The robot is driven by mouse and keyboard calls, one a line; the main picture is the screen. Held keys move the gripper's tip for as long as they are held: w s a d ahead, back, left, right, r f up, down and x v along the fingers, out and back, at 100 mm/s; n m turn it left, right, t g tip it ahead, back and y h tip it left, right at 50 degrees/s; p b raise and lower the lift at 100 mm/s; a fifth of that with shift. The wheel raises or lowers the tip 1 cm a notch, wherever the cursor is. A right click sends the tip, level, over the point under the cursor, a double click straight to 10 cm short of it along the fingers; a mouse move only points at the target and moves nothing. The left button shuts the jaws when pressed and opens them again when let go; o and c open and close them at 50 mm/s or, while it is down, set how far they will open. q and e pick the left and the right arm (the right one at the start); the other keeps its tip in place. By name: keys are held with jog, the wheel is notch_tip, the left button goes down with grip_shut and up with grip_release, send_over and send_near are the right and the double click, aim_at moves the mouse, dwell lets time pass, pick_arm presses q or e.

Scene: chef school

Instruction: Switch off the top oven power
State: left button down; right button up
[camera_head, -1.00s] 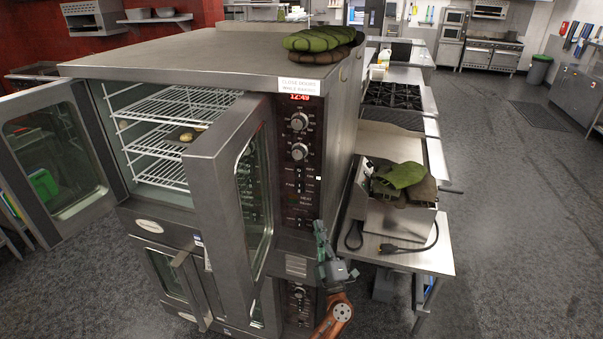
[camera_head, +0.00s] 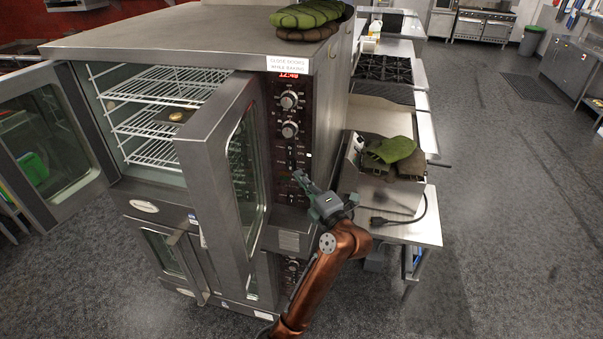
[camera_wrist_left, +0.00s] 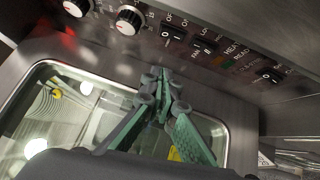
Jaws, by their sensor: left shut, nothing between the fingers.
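The top oven (camera_head: 190,45) stands with both doors open, its wire racks showing. Its control panel (camera_head: 291,140) has a lit red clock, two knobs and a row of black rocker switches. In the left wrist view a switch marked ON and OFF (camera_wrist_left: 173,34) sits beside the knobs, with more switches further right. My left gripper (camera_head: 301,178) is shut and empty, its tips close to the lower part of the panel. In the left wrist view its fingertips (camera_wrist_left: 163,85) are below the switch row, apart from it. My right gripper is not in view.
The open right door (camera_head: 222,165) stands out just left of my left gripper. A second oven (camera_head: 165,255) is below.

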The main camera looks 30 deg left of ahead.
aim_at(288, 148)
pick_arm(q)
jog(key=w+a+r+p, duration=0.1)
jog(key=w+a+p, duration=0.1)
jog(key=w+a, duration=0.5)
jog(key=shift+w+a+p, duration=0.3)
jog(key=shift+w, duration=0.1)
jog(key=shift+w+r+p, duration=0.2)
jog(key=shift+r+p, duration=0.05)
jog(key=shift+p, duration=0.75)
jog(key=shift+f, duration=0.1)
